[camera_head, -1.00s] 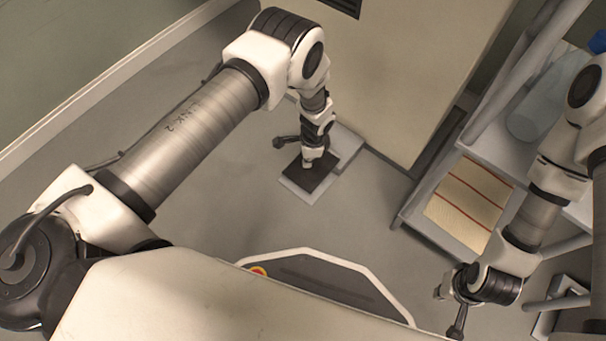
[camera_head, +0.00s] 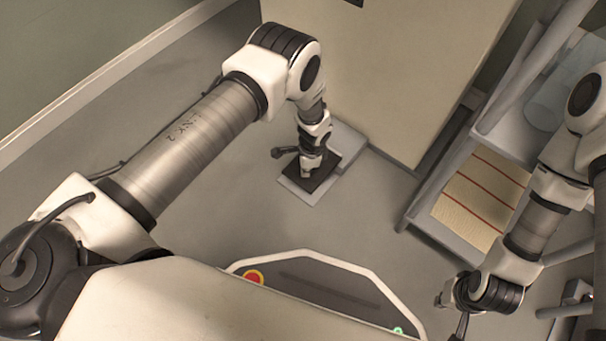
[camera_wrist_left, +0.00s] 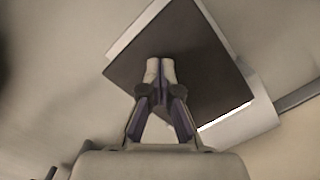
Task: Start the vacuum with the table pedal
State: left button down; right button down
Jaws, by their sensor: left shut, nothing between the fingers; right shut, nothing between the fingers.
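The table pedal (camera_head: 325,180) is a dark plate on a light grey base, on the floor at the foot of the cream cabinet. It also shows in the left wrist view (camera_wrist_left: 205,75). My left gripper (camera_head: 308,172) points down at the plate, shut and empty. Its closed fingertips (camera_wrist_left: 160,70) lie over the plate's near part; whether they touch it I cannot tell. My right gripper (camera_head: 445,296) hangs at the lower right, away from the pedal, shut. No vacuum can be made out for certain.
The cream cabinet (camera_head: 400,80) stands just behind the pedal. A grey rack (camera_head: 425,225) with folded striped cloth (camera_head: 480,195) stands at the right. My own base with a red button shows at the bottom. Floor left of the pedal is clear.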

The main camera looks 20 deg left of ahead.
aim_at(316, 173)
pick_arm(q)
notch_tip(316, 173, down, 4)
jog(key=shift+r+b, duration=0.25)
jog(key=shift+b, duration=1)
jog(key=shift+r, duration=0.25)
jog(key=shift+d, duration=0.15)
jog(key=shift+w+d+r, duration=0.25)
jog(key=shift+w+d, duration=0.1)
jog(key=shift+d, duration=0.3)
jog(key=shift+w+d+r, duration=0.2)
jog(key=shift+w+d, duration=0.1)
jog(key=shift+d, duration=0.35)
jog(key=r, duration=0.8)
jog(key=shift+d+r, duration=0.3)
jog(key=shift+r, duration=0.05)
